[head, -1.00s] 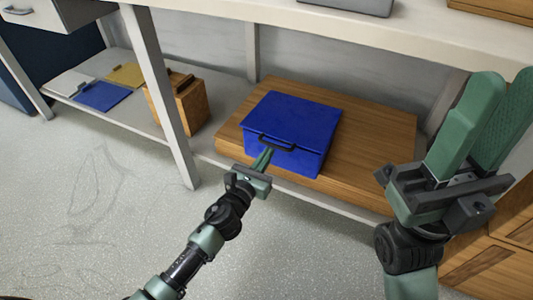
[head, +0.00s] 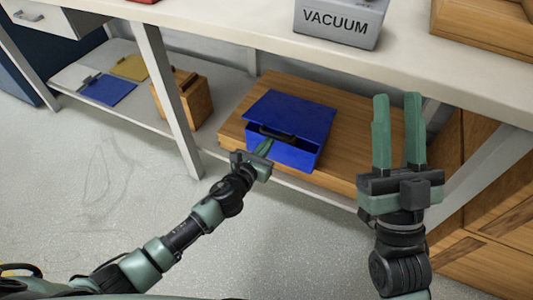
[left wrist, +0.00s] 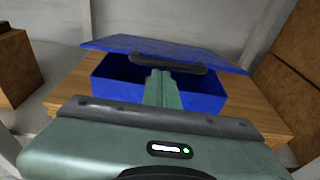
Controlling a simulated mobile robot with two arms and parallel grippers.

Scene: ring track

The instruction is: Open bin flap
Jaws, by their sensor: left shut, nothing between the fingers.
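A blue bin (head: 298,157) stands on a wooden board on the low shelf. Its blue flap (head: 292,112) is partly raised at the front, with a dark gap below. The flap has a black handle (head: 277,132) on its front edge. My left gripper (head: 265,145) is shut and empty, its fingertips at the front gap under the handle. In the left wrist view the fingertips (left wrist: 160,75) are just below the handle (left wrist: 165,62); I cannot tell if they touch the flap. My right gripper (head: 398,105) is open and empty, to the right of the bin.
The workbench top (head: 240,27) overhangs the shelf and carries a grey vacuum box (head: 340,22). A bench leg (head: 167,95) stands left of the bin. A wooden block (head: 186,98) and blue and yellow plates lie further left. The floor in front is clear.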

